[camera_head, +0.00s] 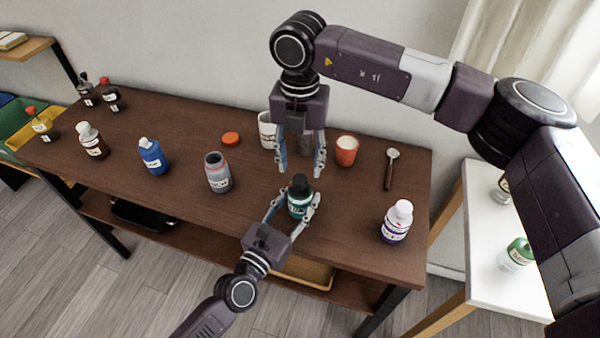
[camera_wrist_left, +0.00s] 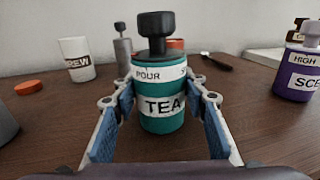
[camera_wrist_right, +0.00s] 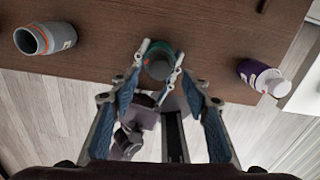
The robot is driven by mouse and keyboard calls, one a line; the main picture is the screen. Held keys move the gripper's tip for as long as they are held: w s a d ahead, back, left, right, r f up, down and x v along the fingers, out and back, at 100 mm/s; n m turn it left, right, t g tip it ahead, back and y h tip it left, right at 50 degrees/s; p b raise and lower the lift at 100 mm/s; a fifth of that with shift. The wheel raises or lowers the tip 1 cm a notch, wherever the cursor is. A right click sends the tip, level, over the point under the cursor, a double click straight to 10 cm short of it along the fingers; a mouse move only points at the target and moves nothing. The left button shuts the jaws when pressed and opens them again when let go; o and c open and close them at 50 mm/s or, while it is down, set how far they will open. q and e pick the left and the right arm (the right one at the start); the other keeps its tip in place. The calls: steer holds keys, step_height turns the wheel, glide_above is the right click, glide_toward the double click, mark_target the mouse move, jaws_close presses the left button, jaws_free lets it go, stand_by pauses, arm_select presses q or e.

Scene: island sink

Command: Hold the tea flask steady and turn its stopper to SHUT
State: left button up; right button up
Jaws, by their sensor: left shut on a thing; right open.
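The tea flask (camera_head: 297,203) is a teal bottle with a black stopper (camera_head: 300,184) and stands upright near the table's front edge. In the left wrist view the flask (camera_wrist_left: 161,119) has a white TEA label, and a band below its stopper (camera_wrist_left: 156,32) reads POUR at the left, with a partly hidden S at the right. My left gripper (camera_head: 293,209) is shut around the flask's body from the front. My right gripper (camera_head: 301,170) is open and empty, pointing down above and just behind the flask. The flask's top (camera_wrist_right: 158,66) shows between its fingers in the right wrist view.
A grey open jar (camera_head: 218,174) and blue bottle (camera_head: 152,156) stand left on the brown table (camera_head: 340,240). A purple bottle (camera_head: 396,222) stands right. Behind are a white cup (camera_head: 267,131), a red cup (camera_head: 346,151), an orange lid (camera_head: 231,138) and a spoon (camera_head: 390,170).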

mark_target(300, 178)
steer(key=shift+f, duration=2.05)
steer(key=shift+c, duration=0.4)
steer(key=c, duration=1.1)
